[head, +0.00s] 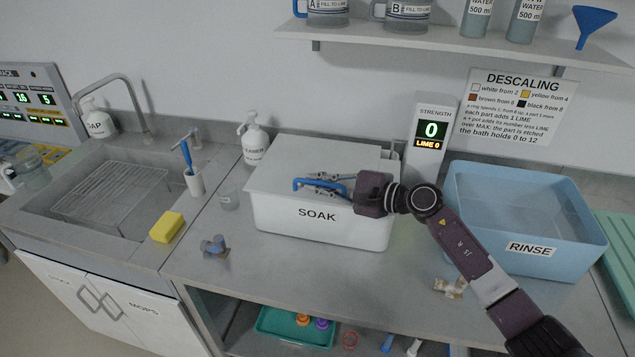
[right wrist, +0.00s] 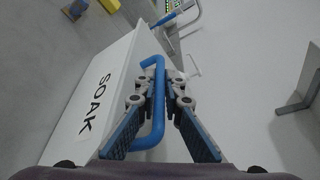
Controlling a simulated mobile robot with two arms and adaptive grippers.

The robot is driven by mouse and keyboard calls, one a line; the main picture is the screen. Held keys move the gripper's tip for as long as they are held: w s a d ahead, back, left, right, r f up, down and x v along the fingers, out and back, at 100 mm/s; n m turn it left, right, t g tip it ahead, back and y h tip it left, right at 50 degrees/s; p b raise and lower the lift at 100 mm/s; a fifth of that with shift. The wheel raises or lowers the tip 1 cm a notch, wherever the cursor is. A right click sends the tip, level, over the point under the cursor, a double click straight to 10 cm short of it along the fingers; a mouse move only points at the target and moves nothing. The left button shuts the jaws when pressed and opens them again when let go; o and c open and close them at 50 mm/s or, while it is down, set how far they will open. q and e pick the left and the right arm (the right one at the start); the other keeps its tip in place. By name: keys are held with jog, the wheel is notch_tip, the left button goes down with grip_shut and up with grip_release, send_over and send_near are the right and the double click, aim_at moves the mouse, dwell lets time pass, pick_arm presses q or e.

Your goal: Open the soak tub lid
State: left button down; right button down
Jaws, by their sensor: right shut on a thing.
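The white soak tub (head: 322,226) stands on the counter with its flat lid (head: 285,165) on top, looking closed. A blue bar handle (head: 305,184) is on the lid near its front edge. My right gripper (head: 330,183) comes in from the right and is shut on this handle. In the right wrist view, the fingers of the right gripper (right wrist: 158,98) meet around the blue handle (right wrist: 156,132), and the SOAK label on the tub (right wrist: 85,105) shows on the left. My left gripper is not in view.
A blue rinse tub (head: 530,247) stands right of the soak tub. A strength display (head: 431,130) is behind, and a shelf (head: 450,42) with jugs hangs above.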

jog(key=r, duration=0.2)
jog(key=w+r+m+p, duration=0.1)
jog(key=r, duration=0.1)
jog(key=r+m+g, duration=0.1)
jog(key=r, duration=0.1)
jog(key=shift+w+d+r+p, duration=0.2)
jog(key=shift+w+d+p, duration=0.1)
jog(key=shift+w, duration=0.1)
jog(key=w+d+r+m+g+b, duration=0.1)
jog(key=w+r+m+b, duration=0.1)
jog(key=r, duration=0.5)
jog(key=shift+w+d+r+b, duration=0.35)
jog(key=shift+w+b, duration=0.5)
jog(key=shift+w, duration=0.55)
jog(key=c, duration=2.3)
grip_release()
jog(key=v, duration=1.2)
jog(key=shift+w, duration=0.1)
